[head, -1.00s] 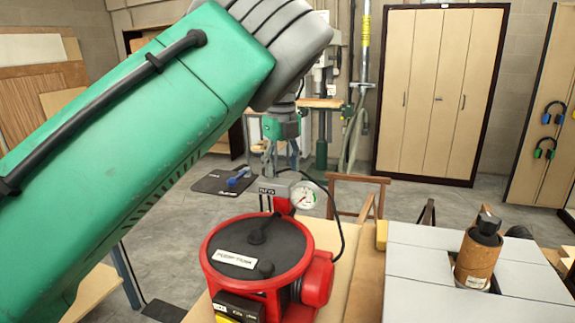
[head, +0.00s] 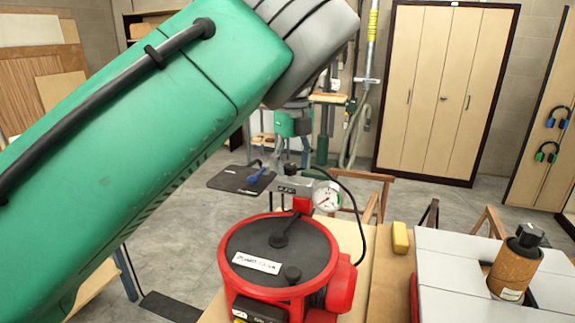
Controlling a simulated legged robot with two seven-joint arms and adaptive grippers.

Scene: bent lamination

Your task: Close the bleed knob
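A red pump unit (head: 343,285) with a dark round lid (head: 262,250) and a white label stands on the bench at the lower middle. A grey block (head: 293,185) with a round dial gauge (head: 326,196) sits at its back, above a red fitting (head: 302,204). A small black knob (head: 292,273) is on the front of the lid. I cannot tell which part is the bleed knob. My green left arm crosses from the left; its gripper (head: 292,152) appears small behind the grey block, partly hidden, apparently apart from it. Its finger opening is unclear. My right gripper is out of view.
A brown canister (head: 513,265) with a black cap stands in a pale grey surface (head: 450,262) at right. A yellow block (head: 400,237) lies between it and the pump. A black hose arches behind the gauge. A dark panel (head: 225,180) with a blue object lies behind.

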